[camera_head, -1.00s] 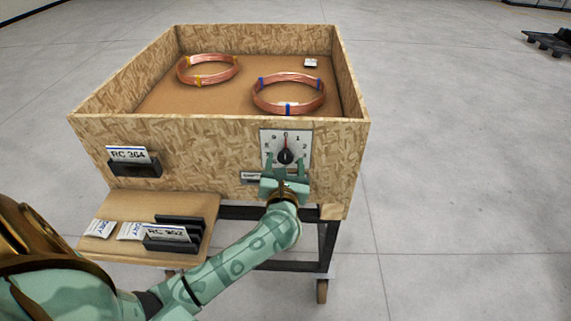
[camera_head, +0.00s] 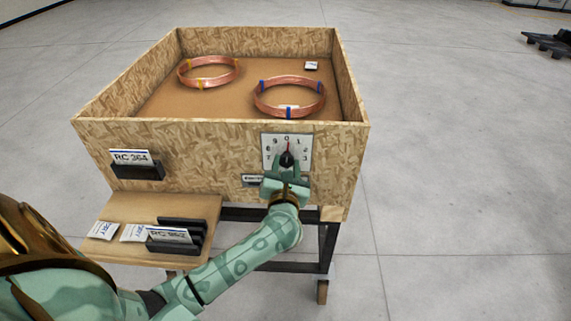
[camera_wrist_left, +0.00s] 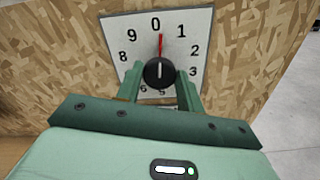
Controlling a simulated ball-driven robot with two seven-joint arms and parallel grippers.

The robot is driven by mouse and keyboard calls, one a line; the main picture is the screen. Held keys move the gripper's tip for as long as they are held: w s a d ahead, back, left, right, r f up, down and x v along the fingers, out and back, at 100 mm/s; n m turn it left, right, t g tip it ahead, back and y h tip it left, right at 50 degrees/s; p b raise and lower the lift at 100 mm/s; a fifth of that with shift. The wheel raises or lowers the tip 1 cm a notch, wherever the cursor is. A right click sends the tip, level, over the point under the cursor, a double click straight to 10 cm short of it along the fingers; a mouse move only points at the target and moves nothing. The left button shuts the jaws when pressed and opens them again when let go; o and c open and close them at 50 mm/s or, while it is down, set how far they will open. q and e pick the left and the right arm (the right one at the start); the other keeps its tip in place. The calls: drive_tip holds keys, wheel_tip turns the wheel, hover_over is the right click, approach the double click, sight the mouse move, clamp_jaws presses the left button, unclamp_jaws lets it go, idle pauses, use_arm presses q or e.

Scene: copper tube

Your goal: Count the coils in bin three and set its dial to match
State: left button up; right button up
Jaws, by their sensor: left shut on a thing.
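The wooden bin (camera_head: 190,150) holds two copper coils. The yellow-taped coil (camera_head: 209,83) lies at the back left, and the blue-taped coil (camera_head: 289,110) lies front right. The dial plate (camera_head: 301,158) is on the bin's front, with a dark knob (camera_wrist_left: 159,72) and a red pointer (camera_wrist_left: 161,44). In the left wrist view the pointer stands near 0, slightly to the side of 1. My left gripper (camera_head: 287,164) is shut on the knob, one finger on each side; it also shows in the left wrist view (camera_wrist_left: 160,88). The lower dial numbers are partly hidden. My right gripper is out of view.
A card reading RC 364 (camera_head: 129,157) sits in a holder at the bin's front left. Below it, a shelf (camera_head: 150,206) bears loose white cards (camera_head: 103,230) and black card holders (camera_head: 184,224). A small label (camera_head: 252,180) beside my gripper is partly covered.

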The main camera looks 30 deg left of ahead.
use_arm(q)
drive_tip(key=m+p, duration=0.3)
drive_tip(key=shift+r, duration=0.2)
drive_tip(key=m+p, duration=0.2)
drive_tip(key=m, duration=0.2)
drive_tip(key=shift+d+p, duration=0.1)
drive_tip(key=shift+p, duration=0.25)
drive_tip(key=m, duration=0.1)
drive_tip(key=m+p, duration=0.2)
drive_tip(key=m, duration=0.1)
drive_tip(key=shift+f, duration=0.25)
drive_tip(key=shift+f+m+p, duration=0.1)
drive_tip(key=shift+m+p, duration=0.6)
drive_tip(key=shift+m, duration=0.2)
drive_tip(key=o, duration=1)
